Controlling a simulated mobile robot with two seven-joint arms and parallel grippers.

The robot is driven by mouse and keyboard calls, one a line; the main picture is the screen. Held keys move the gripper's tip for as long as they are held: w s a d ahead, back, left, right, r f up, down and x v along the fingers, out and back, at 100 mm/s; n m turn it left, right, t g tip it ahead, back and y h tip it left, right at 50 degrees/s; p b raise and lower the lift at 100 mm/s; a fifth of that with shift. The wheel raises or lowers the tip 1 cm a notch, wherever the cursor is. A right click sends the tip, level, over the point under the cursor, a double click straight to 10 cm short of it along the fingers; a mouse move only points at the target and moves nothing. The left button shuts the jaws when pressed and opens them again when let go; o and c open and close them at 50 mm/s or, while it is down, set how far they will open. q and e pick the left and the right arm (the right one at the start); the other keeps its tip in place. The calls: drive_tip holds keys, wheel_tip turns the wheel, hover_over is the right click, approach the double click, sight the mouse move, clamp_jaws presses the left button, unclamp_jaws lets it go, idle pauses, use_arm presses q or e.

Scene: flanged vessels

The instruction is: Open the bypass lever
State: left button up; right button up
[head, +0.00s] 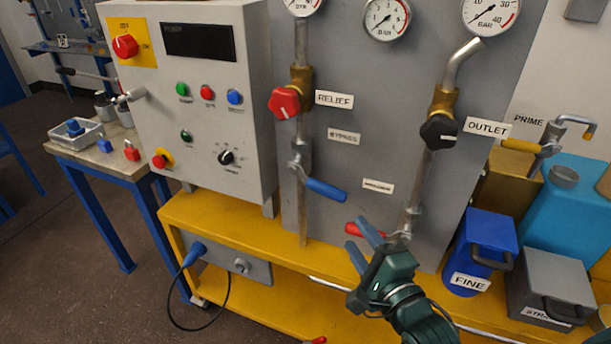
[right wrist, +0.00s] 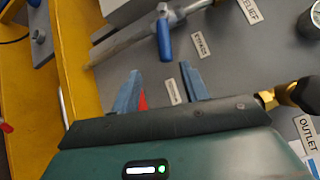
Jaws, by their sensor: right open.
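The bypass lever (head: 327,190) has a blue grip and sits on the vertical pipe (head: 303,215) below the BYPASS label (head: 343,137). Its grip points right and slightly down, across the pipe. In the right wrist view the blue lever (right wrist: 165,40) lies beyond the fingertips. My right gripper (head: 362,243) is open and empty, below and right of the bypass lever and apart from it. Its blue fingers (right wrist: 160,87) overlap a red lever (head: 365,231) in view; whether they touch it I cannot tell. My left gripper is not in view.
The red RELIEF knob (head: 285,102) is above the bypass lever, the black OUTLET knob (head: 438,131) at upper right. A control box (head: 205,115) stands left. The yellow bench (head: 230,225) runs below; blue FINE (head: 482,250) and grey (head: 548,285) containers stand right.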

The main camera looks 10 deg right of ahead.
sight(331, 196)
drive_tip(key=shift+m, duration=0.3)
drive_tip(key=w, duration=0.4)
drive_tip(key=w+a, duration=0.1)
drive_tip(key=w, duration=0.4)
drive_tip(key=w+a+p, duration=0.1)
drive_tip(key=w, duration=0.3)
drive_tip(key=shift+w+a+r, duration=0.15)
drive_tip(key=shift+w+r, duration=0.2)
drive_tip(key=shift+r, duration=0.05)
drive_tip(key=shift+c, duration=0.3)
clamp_jaws()
